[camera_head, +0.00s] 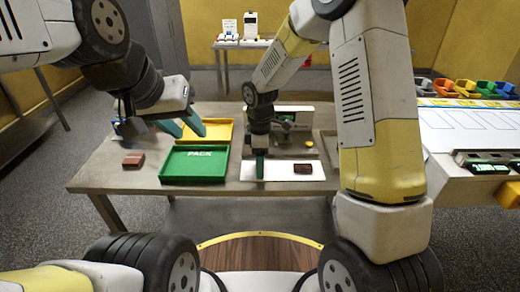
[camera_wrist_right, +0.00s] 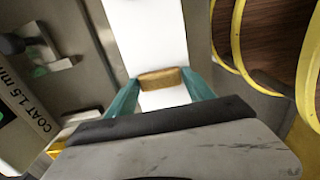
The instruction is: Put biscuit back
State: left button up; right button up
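A tan biscuit (camera_wrist_right: 160,79) sits between the teal fingertips of my right gripper (camera_wrist_right: 160,84) in the right wrist view, with a finger against each end. The white strip (camera_wrist_right: 147,30) lies beneath it; any gap below the biscuit cannot be told. In the head view my right gripper (camera_head: 259,166) points down at the left part of the white strip (camera_head: 280,174), and its finger hides the biscuit. A dark brown biscuit (camera_head: 303,168) lies further right on the strip. My left gripper (camera_head: 182,127) is open and empty above the trays.
A green PACK tray (camera_head: 195,172) stands left of the strip, with a yellow tray (camera_head: 217,128) behind it. A reddish-brown block (camera_head: 133,160) lies at the table's left. A COAT sign (camera_wrist_right: 30,105) stands behind the strip. A side table (camera_head: 470,130) with coloured bins stands right.

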jog(key=shift+o, duration=1.1)
jog(key=shift+r, duration=0.15)
notch_tip(320, 180, up, 12)
jog(key=s+d+r+m+t+y, duration=0.1)
jog(key=s+d+r+m+t, duration=0.1)
jog(key=s+d+r+m, duration=0.7)
jog(key=s+d+r+m+t, duration=0.2)
jog(key=s+m, duration=0.2)
jog(key=s, duration=0.1)
jog(key=s+d+r+m+t+y, duration=0.1)
jog(key=s+d+r+m+t, duration=0.1)
jog(key=s+d+m, duration=0.1)
jog(key=s+m, duration=0.1)
jog(key=s, duration=0.1)
jog(key=shift+s+r, duration=0.15)
jog(key=shift+s, duration=0.2)
